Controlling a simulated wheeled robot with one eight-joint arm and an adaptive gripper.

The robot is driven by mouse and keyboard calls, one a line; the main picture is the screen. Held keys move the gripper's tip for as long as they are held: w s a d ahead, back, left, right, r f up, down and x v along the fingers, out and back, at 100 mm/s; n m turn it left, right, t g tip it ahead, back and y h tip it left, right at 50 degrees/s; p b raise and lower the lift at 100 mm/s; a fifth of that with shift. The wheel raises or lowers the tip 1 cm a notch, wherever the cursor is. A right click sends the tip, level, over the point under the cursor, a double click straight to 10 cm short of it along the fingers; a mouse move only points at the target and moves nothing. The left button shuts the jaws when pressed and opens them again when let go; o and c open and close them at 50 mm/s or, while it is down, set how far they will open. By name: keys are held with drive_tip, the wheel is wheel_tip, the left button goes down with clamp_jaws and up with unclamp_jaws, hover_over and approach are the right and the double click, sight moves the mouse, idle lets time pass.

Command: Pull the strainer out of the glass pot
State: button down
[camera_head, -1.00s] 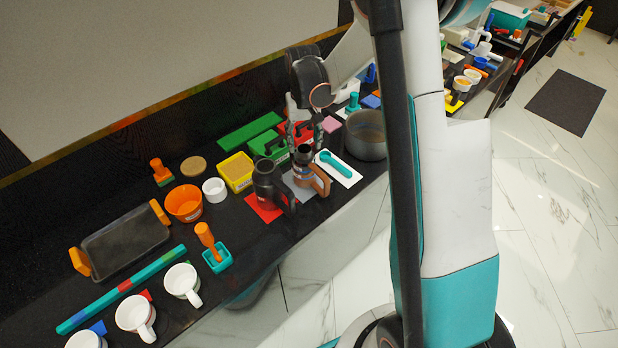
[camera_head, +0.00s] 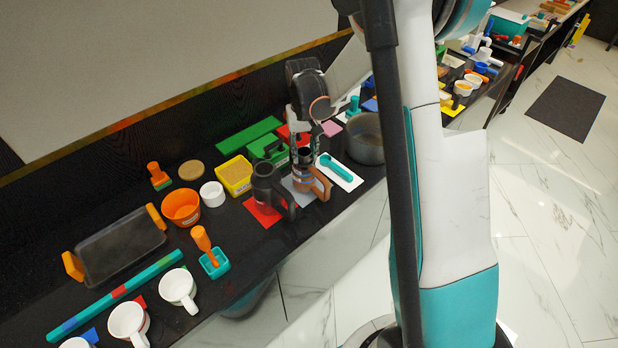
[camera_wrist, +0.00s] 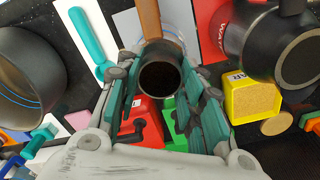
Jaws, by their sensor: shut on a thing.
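The glass pot with a brown handle (camera_head: 319,184) stands on a grey mat on the counter; the handle also shows in the wrist view (camera_wrist: 150,20). The strainer, a dark open cylinder (camera_wrist: 160,82), stands upright at the pot's mouth; its dark top shows in the head view (camera_head: 304,156). My gripper (camera_wrist: 160,98) points down over it, its teal-padded fingers on either side of the cylinder, shut on it. In the head view my gripper (camera_head: 303,138) is directly above the pot. The strainer's lower part is hidden, so its depth in the pot cannot be told.
A dark mug (camera_head: 268,185) on a red mat stands close left of the pot. A teal spoon (camera_head: 335,166) on a white mat and a grey cooking pot (camera_head: 364,142) are to the right. A green box (camera_head: 270,148) and yellow box (camera_head: 235,174) stand behind.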

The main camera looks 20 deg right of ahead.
drive_tip(key=shift+r+p, duration=0.45)
drive_tip(key=shift+r, duration=0.4)
idle(0.5)
